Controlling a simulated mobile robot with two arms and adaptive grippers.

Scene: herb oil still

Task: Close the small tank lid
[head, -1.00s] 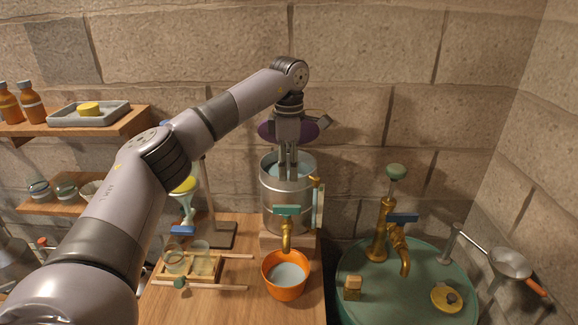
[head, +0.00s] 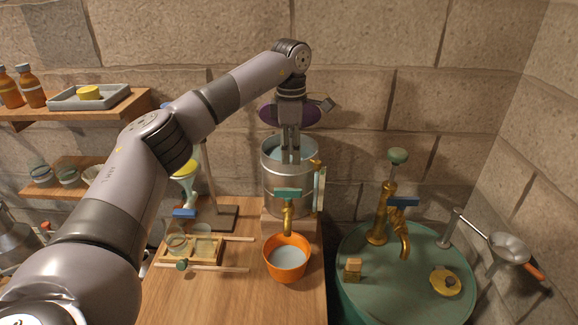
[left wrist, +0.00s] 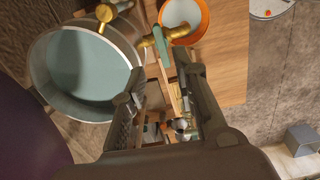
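The small metal tank (head: 276,184) stands at the back of the wooden bench with its top open and pale liquid inside. It also shows in the left wrist view (left wrist: 38,66). Its dark purple lid (head: 269,113) is raised behind the tank, partly hidden by my gripper; it fills the lower left of the wrist view (left wrist: 25,135). My left gripper (head: 291,158) points down over the tank mouth in front of the lid. In the wrist view its two fingers (left wrist: 162,78) are apart with nothing held between them. My right gripper is in neither view.
A brass tap (head: 287,215) with a teal handle sits on the tank's front, above an orange bowl (head: 271,261). A wooden rack (head: 163,255) with glass jars is left of it. A large green tank (head: 400,282) with brass fittings is at the right. A stone wall stands behind.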

